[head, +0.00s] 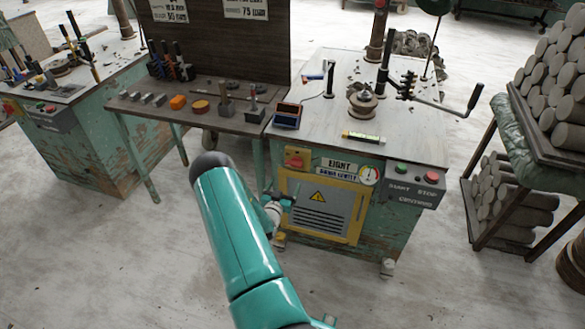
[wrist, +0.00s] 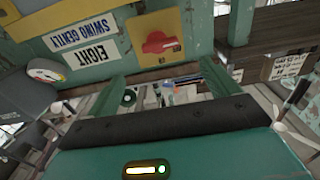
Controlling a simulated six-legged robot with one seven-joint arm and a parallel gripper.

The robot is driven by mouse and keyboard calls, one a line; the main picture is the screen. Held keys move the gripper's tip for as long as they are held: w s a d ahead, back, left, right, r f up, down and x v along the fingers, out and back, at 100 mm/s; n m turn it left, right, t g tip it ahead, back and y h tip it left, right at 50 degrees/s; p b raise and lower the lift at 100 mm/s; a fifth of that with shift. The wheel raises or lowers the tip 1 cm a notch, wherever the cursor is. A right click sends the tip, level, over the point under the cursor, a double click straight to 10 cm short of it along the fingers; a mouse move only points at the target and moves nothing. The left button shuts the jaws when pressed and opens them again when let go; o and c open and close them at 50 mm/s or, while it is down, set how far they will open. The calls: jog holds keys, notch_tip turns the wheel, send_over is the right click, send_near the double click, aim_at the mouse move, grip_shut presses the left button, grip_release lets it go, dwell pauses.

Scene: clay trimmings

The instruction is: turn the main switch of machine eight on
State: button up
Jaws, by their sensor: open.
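Machine eight (head: 375,225) is a worn green cabinet with a grey top and an "EIGHT / SWING GENTLY" label (head: 340,167). Its main switch (head: 296,158) is a red knob on a yellow plate at the cabinet's upper left front. In the wrist view the switch (wrist: 160,43) sits above the gap between my fingers, its red handle lying roughly level across the picture. My gripper (head: 277,203) is in front of the cabinet, below the switch in the head view. In the wrist view my gripper (wrist: 166,90) has its green fingers apart, nothing between them, not touching the switch.
A gauge (head: 369,175) is right of the label. A START/STOP box (head: 413,186) is at the right corner. A yellow-framed vent panel (head: 320,208) is below. A tool bench (head: 200,112) adjoins at left; a rack of clay rolls (head: 515,205) stands right. The front floor is clear.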

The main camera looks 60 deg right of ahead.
aim_at(293, 166)
jog(key=d, duration=0.3)
jog(key=w+d, duration=0.1)
jog(key=d, duration=0.7)
jog(key=shift+w+d, duration=0.1)
jog(key=shift+w, duration=0.3)
jog(key=c, duration=1)
